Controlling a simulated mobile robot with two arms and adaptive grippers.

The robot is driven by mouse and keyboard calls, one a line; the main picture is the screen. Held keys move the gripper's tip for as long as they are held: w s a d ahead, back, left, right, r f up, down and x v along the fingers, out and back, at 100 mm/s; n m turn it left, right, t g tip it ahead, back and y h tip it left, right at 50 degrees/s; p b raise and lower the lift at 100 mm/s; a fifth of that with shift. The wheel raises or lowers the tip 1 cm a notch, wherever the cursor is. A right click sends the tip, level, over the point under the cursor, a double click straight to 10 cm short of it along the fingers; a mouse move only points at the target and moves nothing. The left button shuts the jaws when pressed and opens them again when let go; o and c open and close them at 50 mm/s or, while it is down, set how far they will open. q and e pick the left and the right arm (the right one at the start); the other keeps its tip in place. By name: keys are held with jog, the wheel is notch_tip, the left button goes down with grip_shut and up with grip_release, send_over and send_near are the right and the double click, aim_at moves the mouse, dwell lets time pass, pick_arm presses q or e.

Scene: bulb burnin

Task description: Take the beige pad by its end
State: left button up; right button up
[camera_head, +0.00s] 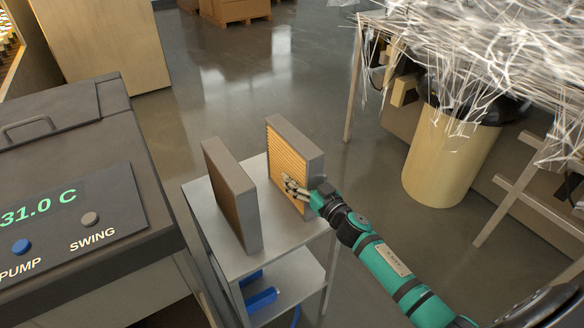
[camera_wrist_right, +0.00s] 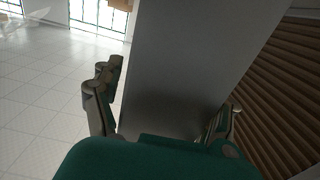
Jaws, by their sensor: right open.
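The beige pad (camera_head: 290,175) stands upright in a grey frame on the metal cart, its ribbed tan face turned left in the head view. In the right wrist view its grey end (camera_wrist_right: 185,65) fills the middle. My right gripper (camera_head: 293,188) is at the near end of this pad, with fingers showing in front of the ribbed face. In the right wrist view the open fingers of the gripper (camera_wrist_right: 165,108) lie on either side of the grey end. I cannot tell whether they touch it. My left gripper is not in view.
A second grey-framed pad (camera_head: 232,190) with a browner face stands left of it on the cart (camera_head: 200,197). Blue items (camera_head: 262,298) lie on the lower shelf. A dark machine (camera_head: 75,190) stands at left, a bin (camera_head: 450,150) and a table with white strands (camera_head: 490,50) at right.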

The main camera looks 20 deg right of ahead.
jog(key=c, duration=1.5)
jog(key=shift+o, duration=0.2)
jog(key=shift+r, duration=0.1)
